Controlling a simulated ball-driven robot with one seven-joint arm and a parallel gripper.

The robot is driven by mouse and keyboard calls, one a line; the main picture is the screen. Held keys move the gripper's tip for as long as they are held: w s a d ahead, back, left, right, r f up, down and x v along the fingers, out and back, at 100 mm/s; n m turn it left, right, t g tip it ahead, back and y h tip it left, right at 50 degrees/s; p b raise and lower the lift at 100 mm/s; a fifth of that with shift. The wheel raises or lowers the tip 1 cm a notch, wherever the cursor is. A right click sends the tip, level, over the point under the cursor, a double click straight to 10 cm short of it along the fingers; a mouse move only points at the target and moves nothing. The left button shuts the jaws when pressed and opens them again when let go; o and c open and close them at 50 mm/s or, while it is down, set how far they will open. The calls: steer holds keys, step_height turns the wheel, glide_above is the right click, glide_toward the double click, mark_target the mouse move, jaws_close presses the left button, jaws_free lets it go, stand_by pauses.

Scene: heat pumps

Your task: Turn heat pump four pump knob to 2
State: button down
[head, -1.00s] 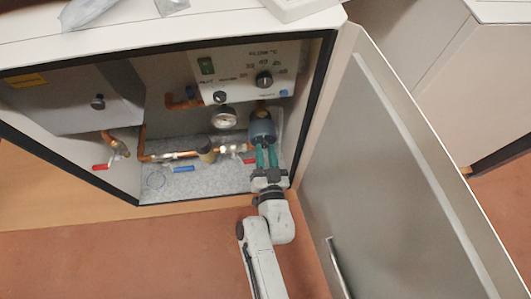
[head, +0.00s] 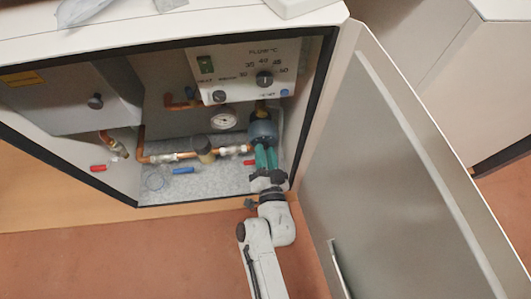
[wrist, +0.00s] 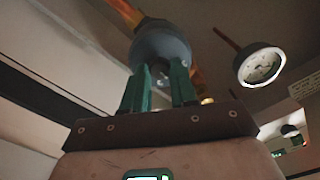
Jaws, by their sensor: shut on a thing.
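The pump (head: 263,131) is a blue-grey round body on the copper pipe at the right of the open cabinet. In the wrist view the pump (wrist: 162,45) fills the top centre, and its round grey knob (wrist: 161,74) shows between the green fingers. My gripper (head: 265,152) reaches in from below with its green fingers at the pump's front. In the wrist view my gripper (wrist: 161,72) is shut on the knob, one finger on each side. The knob's marks and its setting cannot be read.
A control panel (head: 243,68) with a dial is above the pump. A pressure gauge (head: 223,120) and pipes with a red handle (head: 249,162) and blue handle (head: 183,171) are to the left. The open door (head: 390,170) stands close on the right.

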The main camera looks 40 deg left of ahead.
steer(key=c, duration=0.9)
jaws_free()
steer(key=p+v, duration=0.2)
steer(key=v, duration=0.9)
steer(key=shift+a, duration=0.1)
